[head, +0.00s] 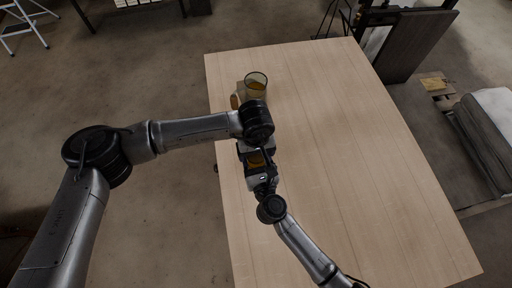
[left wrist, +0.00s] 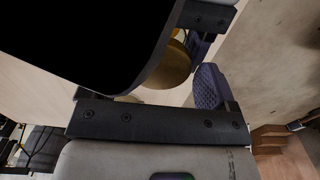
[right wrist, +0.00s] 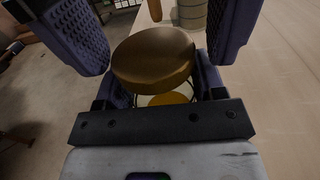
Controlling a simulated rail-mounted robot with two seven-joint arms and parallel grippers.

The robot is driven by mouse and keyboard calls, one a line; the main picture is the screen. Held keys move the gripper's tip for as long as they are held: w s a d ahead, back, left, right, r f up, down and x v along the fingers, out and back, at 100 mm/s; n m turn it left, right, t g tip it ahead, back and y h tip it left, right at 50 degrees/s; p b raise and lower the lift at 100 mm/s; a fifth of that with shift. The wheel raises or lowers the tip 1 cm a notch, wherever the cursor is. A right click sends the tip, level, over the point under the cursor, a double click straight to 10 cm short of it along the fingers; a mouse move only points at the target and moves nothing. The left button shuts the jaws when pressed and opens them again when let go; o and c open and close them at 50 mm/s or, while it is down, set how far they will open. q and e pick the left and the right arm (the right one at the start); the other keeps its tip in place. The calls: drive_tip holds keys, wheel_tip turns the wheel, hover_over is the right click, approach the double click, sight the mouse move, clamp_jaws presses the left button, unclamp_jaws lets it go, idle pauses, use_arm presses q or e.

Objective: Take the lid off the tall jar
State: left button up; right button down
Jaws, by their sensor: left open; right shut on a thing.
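My right gripper (right wrist: 162,84) is shut on a glass jar with amber contents (right wrist: 168,99), which shows low between its fingers in the right wrist view. A round brown lid (right wrist: 155,58) is over this jar; whether it sits tight or is loose I cannot tell. My left gripper (head: 256,150) is open, with its two purple pads on either side of the lid in the right wrist view. The lid also shows in the left wrist view (left wrist: 166,68), partly hidden by a large black shape. In the head view my arms hide most of the jar.
Another glass vessel with amber contents (head: 256,88) stands near the far left of the wooden table (head: 340,150). A small brown wooden thing (head: 235,101) is beside it. The right side of the table is clear.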

use_arm(q)
drive_tip(key=c, duration=0.9)
drive_tip(key=n, duration=0.7)
drive_tip(key=shift+c, duration=0.2)
drive_tip(key=o, duration=1)
drive_tip(key=shift+r, duration=0.1)
